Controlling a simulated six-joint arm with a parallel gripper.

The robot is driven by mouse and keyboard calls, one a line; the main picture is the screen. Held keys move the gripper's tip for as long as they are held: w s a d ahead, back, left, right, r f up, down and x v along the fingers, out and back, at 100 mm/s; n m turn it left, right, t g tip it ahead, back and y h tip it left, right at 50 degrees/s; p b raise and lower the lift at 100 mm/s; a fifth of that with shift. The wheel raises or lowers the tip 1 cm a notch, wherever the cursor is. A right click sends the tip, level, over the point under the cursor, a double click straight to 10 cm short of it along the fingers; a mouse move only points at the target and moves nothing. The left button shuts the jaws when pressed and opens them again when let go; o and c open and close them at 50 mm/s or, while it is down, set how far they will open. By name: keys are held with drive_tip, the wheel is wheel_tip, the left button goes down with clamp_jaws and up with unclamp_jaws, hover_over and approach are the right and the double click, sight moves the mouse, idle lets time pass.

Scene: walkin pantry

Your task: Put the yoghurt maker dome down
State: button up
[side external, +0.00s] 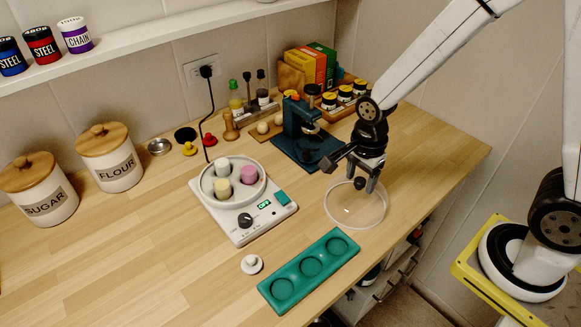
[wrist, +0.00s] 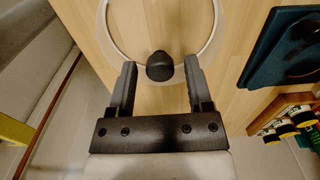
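The clear dome (side external: 345,212) with a pale rim and a dark knob (side external: 359,184) sits on the wooden counter, right of the yoghurt maker (side external: 243,222). Its rim also shows in the wrist view (wrist: 216,35). My gripper (side external: 364,187) is at the knob, pointing down. In the wrist view its fingers (wrist: 160,68) are spread, with the knob (wrist: 160,66) between the tips and a gap on each side. The yoghurt maker is uncovered and holds white, pink and cream jars. Its display reads OFF.
A teal tray (side external: 310,268) with round hollows lies at the front edge, with a small white knobbed piece (side external: 252,264) beside it. A blue stand (side external: 303,140) is behind the dome. Flour (side external: 110,158) and sugar (side external: 40,190) canisters are left. The front-left counter is clear.

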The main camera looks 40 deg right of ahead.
idle(0.4)
wheel_tip(320, 180, up, 12)
drive_tip(key=shift+r, duration=0.15)
idle(0.8)
idle(0.5)
drive_tip(key=f+n, duration=0.2)
drive_tip(key=n, duration=0.2)
drive_tip(key=s+d+f+n+t, duration=0.1)
drive_tip(key=f+n, duration=0.1)
drive_tip(key=n, duration=0.3)
drive_tip(key=s+d+f+n+t, duration=0.1)
drive_tip(key=f+n, duration=0.1)
drive_tip(key=n, duration=0.2)
drive_tip(key=shift+s+d+f+n, duration=0.2)
drive_tip(key=shift+f+n, duration=0.15)
drive_tip(key=shift+n, duration=0.05)
drive_tip(key=n, duration=0.1)
drive_tip(key=f+n, duration=0.1)
drive_tip(key=s+n, duration=0.1)
drive_tip(key=n, duration=0.1)
drive_tip(key=shift+d+f+t, duration=0.25)
drive_tip(key=shift+d+t, duration=0.05)
